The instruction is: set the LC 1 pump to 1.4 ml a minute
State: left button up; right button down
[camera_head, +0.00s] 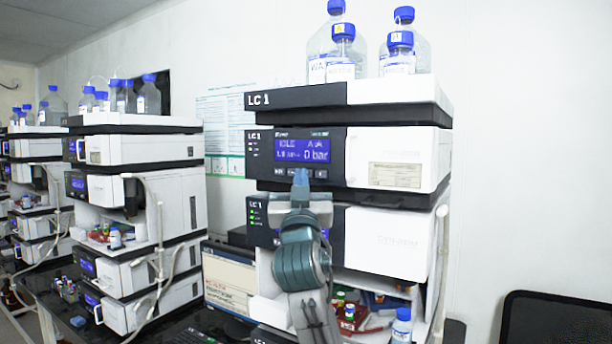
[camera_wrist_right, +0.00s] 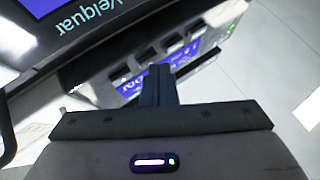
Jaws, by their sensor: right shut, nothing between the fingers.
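The LC 1 stack (camera_head: 400,160) stands right of centre in the head view. Its pump module has a dark front panel with a lit blue display (camera_head: 302,149), which reads IDLE and 0 bar; the smaller flow figure is too blurred to read surely. A row of small keys (camera_head: 320,173) lies under the display. My right gripper (camera_head: 300,176) is shut and empty, its tips up in front of this key row. In the right wrist view the shut fingers (camera_wrist_right: 158,82) point at a dark panel with blue display parts (camera_wrist_right: 188,58). Contact with a key cannot be told. My left gripper is not in view.
Bottles with blue caps (camera_head: 342,50) stand on top of the stack. Below are another module (camera_head: 400,235) and an open shelf with vials (camera_head: 350,312). A monitor (camera_head: 230,280) stands left of my arm. Another stack (camera_head: 150,150) is further left. A black chair back (camera_head: 555,318) is at right.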

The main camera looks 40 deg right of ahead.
jog(key=shift+w+d, duration=0.1)
jog(key=shift+d, duration=0.1)
jog(key=shift+a, duration=0.15)
dwell(0.4)
jog(key=shift+s+a, duration=0.35)
jog(key=shift+a, duration=0.3)
jog(key=a, duration=0.1)
jog(key=s+a, duration=0.1)
jog(key=a, duration=0.1)
jog(key=s+a, duration=0.1)
jog(key=shift+a+p, duration=0.3)
jog(key=shift+w+f, duration=0.1)
jog(key=shift+f, duration=0.05)
dwell(0.6)
